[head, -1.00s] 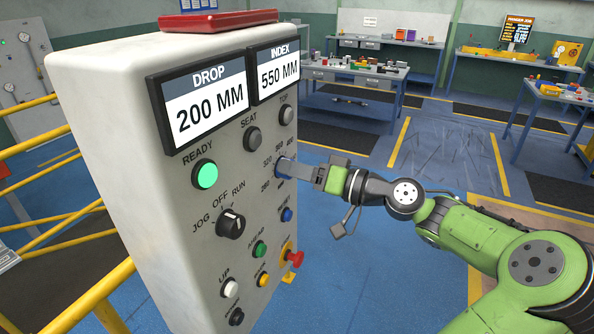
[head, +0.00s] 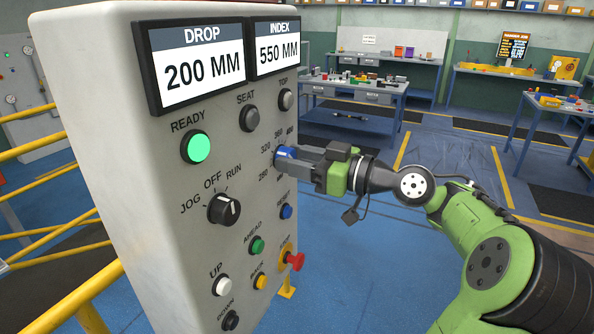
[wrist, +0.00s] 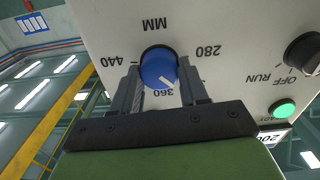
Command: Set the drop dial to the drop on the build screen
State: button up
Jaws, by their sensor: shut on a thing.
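The drop dial is a blue knob (head: 284,153) on the grey control panel, ringed by numbers from 280 to 440 MM. In the wrist view the dial (wrist: 158,67) shows upside down, its white mark pointing towards 360, slightly to the 320 side. My gripper (wrist: 157,82) is shut on the dial, one finger on each side. In the head view my gripper (head: 292,156) reaches it from the right. The DROP display (head: 204,65) reads 200 MM. The build screen (head: 515,47) is at the far back right; its lines are too small to read.
Around the dial are the grey TOP button (head: 286,100), blue RESET button (head: 286,212) and red stop button (head: 294,262). The READY lamp (head: 196,147) glows green. The mode switch (head: 224,210) is to the left. Yellow rails (head: 50,240) stand left; open floor lies right.

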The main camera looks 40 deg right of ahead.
jog(key=shift+f+n+b, duration=0.1)
jog(key=shift+n+b, duration=0.35)
jog(key=shift+n, duration=0.15)
jog(key=o, duration=1.1)
jog(key=shift+c, duration=0.2)
jog(key=p+v, duration=0.2)
jog(key=v, duration=1.3)
jog(key=shift+s, duration=0.4)
